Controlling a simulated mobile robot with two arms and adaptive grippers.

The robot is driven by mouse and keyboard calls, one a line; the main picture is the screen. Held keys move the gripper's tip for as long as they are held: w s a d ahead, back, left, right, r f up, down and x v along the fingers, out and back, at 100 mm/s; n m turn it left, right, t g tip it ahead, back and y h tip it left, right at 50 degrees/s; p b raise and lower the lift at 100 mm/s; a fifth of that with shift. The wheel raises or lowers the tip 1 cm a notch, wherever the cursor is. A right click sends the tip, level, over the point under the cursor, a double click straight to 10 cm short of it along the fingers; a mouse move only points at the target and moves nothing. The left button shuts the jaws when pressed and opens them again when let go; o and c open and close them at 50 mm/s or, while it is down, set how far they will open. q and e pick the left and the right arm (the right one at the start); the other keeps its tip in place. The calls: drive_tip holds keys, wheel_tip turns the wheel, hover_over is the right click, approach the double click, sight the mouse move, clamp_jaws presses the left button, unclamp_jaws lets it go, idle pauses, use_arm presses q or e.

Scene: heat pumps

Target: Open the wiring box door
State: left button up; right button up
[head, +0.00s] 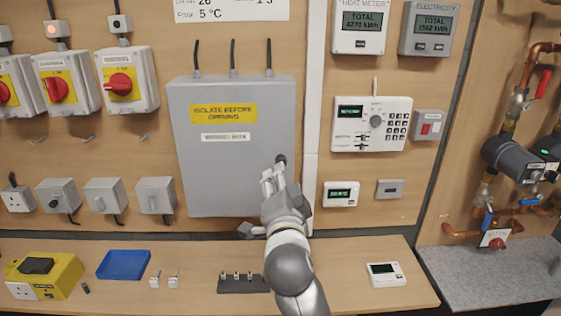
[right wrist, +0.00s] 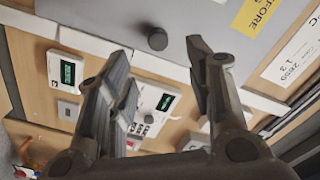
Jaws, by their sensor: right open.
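The grey wiring box (head: 225,175) hangs on the wooden wall panel with its door closed. It has a yellow "ISOLATE BEFORE OPENING" label and a white label below. A dark round knob (head: 281,159) sits near the door's right edge. My right gripper (head: 273,178) is in front of the door's lower right part, just below the knob, and hides that corner. In the right wrist view my right gripper (right wrist: 158,50) is open and empty. The knob (right wrist: 157,39) shows between its fingertips, and I see no contact. My left gripper is out of view.
Red rotary isolators (head: 120,83) and small grey boxes are left of the wiring box. A controller panel (head: 371,124) and small thermostat (head: 341,194) are to its right. The bench below holds a blue tray (head: 124,264) and a yellow box (head: 45,275).

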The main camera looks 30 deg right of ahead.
drive_tip(key=p+x, duration=0.4)
drive_tip(key=x, duration=0.5)
drive_tip(key=shift+w+d, duration=0.25)
drive_tip(key=shift+w, duration=0.1)
drive_tip(key=shift+f, duration=0.15)
drive_tip(key=shift+c, duration=0.4)
clamp_jaws()
